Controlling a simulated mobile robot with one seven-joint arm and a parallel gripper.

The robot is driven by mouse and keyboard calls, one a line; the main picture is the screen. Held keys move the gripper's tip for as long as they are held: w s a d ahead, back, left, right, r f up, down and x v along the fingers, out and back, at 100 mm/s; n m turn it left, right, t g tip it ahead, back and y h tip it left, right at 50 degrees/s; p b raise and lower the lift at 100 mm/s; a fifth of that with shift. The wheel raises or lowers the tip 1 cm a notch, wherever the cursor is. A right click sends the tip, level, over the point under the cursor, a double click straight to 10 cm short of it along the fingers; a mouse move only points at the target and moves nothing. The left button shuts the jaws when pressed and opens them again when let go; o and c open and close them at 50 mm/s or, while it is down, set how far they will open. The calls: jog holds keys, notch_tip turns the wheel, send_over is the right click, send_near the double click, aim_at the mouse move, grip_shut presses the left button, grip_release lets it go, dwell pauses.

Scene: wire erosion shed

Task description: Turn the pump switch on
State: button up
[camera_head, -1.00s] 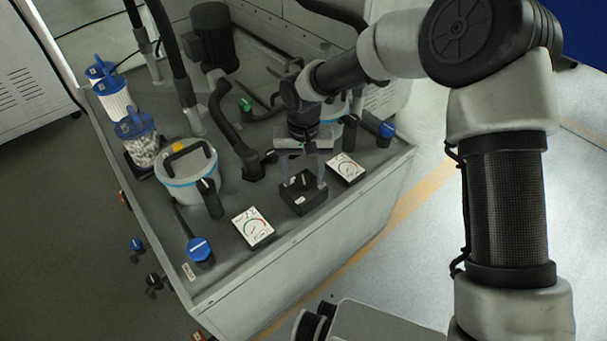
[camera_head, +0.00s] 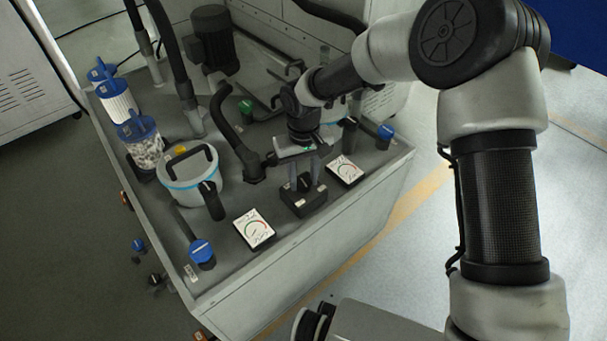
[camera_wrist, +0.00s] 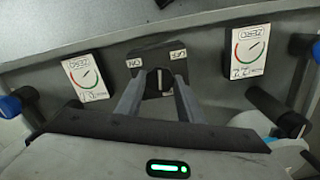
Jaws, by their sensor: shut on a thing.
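The pump switch (camera_head: 304,203) is a black box with a rotary knob on the sloped front of the grey machine. In the wrist view the switch box (camera_wrist: 150,54) carries white labels, seen upside down, ON at left and OFF at right. My gripper (camera_head: 304,184) points down at the box, one finger on each side of the knob. In the wrist view my gripper (camera_wrist: 158,80) is shut on the knob (camera_wrist: 158,84), which stands between the fingertips and is partly hidden. The knob's pointer setting is hard to read.
Dial gauges flank the switch, one at left (camera_head: 253,228) and one at right (camera_head: 345,170). Blue-handled valves (camera_head: 201,252) (camera_head: 385,132), a lidded white pot (camera_head: 189,176) and black hoses (camera_head: 228,120) stand around. Floor is clear in front of the machine.

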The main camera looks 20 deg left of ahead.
aim_at(303, 182)
jog(key=n+p, duration=0.1)
jog(key=n, duration=0.3)
jog(key=shift+a+r+n+p, duration=0.1)
jog(key=shift+r+n+p, duration=0.05)
jog(key=shift+n+p, duration=0.7)
jog(key=shift+n, duration=1.35)
jog(key=o, duration=1.1)
jog(key=shift+c, duration=0.2)
notch_tip(303, 182, up, 17)
jog(key=p, duration=0.3)
jog(key=shift+r, duration=0.15)
